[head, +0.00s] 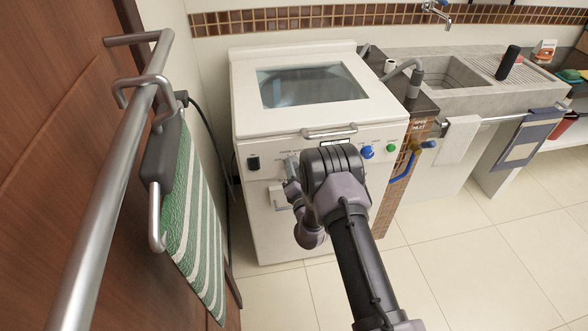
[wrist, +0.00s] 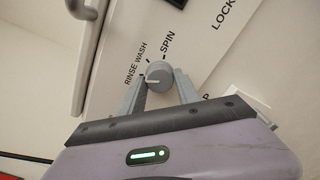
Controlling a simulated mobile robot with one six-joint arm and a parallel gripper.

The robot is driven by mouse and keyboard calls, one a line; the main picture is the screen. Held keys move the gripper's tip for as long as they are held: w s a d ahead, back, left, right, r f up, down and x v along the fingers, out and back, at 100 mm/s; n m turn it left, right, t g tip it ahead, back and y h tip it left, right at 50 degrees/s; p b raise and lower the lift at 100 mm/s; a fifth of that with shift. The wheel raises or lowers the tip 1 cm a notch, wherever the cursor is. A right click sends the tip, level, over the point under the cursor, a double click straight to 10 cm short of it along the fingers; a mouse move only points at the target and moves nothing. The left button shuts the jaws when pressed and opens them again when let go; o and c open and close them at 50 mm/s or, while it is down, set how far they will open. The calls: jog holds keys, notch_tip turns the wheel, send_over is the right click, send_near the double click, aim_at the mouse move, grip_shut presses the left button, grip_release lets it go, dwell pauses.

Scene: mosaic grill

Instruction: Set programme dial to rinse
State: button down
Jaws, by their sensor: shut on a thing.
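The programme dial (wrist: 158,76) is a small round grey knob on the white front panel of the washing machine (head: 247,205). In the wrist view, the printed words RINSE WASH stand to its upper left and SPIN to its upper right. A pale mark shows on its face toward the left; which label it lines up with is unclear. My gripper (wrist: 158,86) is shut on the dial, one finger on each side. In the head view my gripper (head: 291,168) is at the machine's front panel, and my arm hides part of that panel.
A blue knob (head: 367,152) and a green button (head: 391,148) sit right of my arm. Tiled floor is clear at right.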

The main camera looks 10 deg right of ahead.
jog(key=shift+f, duration=0.1)
jog(key=c, duration=0.9)
grip_release()
jog(key=s+p, duration=0.4)
jog(key=s, duration=1.3)
jog(key=shift+s+p, duration=0.25)
jog(key=shift+p, duration=0.15)
